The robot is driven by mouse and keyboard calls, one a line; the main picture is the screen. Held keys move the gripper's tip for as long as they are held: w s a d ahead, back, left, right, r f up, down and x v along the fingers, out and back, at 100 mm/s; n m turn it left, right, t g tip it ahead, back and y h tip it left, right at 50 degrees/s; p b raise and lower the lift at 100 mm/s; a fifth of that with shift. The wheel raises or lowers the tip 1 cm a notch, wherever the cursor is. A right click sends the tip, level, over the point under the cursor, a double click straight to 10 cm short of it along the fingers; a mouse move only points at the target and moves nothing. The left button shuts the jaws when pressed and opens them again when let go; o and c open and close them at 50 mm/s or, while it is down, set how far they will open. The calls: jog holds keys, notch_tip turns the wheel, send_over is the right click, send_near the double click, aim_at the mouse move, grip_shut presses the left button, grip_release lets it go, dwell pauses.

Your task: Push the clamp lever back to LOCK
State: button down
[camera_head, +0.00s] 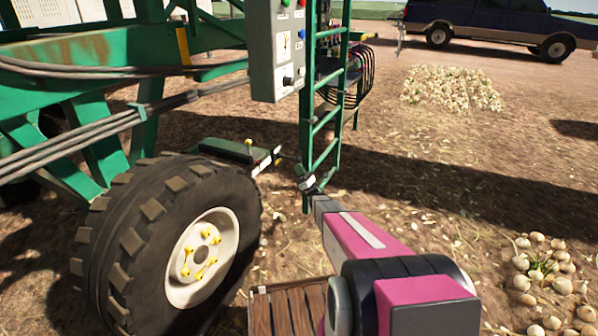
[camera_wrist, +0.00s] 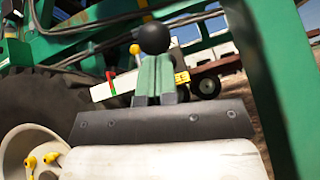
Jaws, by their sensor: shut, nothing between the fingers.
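A small lever with a yellow ball knob (camera_head: 249,143) stands up from a green beam end beside the wheel. It also shows in the wrist view (camera_wrist: 135,49), just left of my fingers and behind them. A white marked plate (camera_head: 264,164) sits below it; in the wrist view the plate (camera_wrist: 102,91) has red and green marks, and its wording is unreadable. My gripper (camera_wrist: 155,58) is shut and empty. In the head view my gripper (camera_head: 307,182) is by the ladder foot, right of the lever. A black ball (camera_wrist: 155,38) shows at the fingertips; contact is unclear.
A large tyre (camera_head: 165,235) stands at left. A green ladder (camera_head: 323,130) rises close to my gripper; a green post (camera_wrist: 274,85) fills the wrist view's right. A control box (camera_head: 276,50) hangs above. A wooden crate (camera_head: 287,310) is below. Open dirt lies right, with onions (camera_head: 545,265).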

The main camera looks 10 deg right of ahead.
aim_at(300, 160)
jog(key=r+g, duration=0.1)
jog(key=r+n+g, duration=0.1)
jog(key=r+g+h, duration=0.1)
jog(key=r, duration=0.1)
jog(key=shift+s+d+r+n+g, duration=0.1)
jog(key=shift+s+d+n+g, duration=0.2)
jog(key=shift+g, duration=0.1)
jog(key=shift+w+a+r, duration=0.1)
jog(key=shift+w+r, duration=0.05)
jog(key=shift+r, duration=0.55)
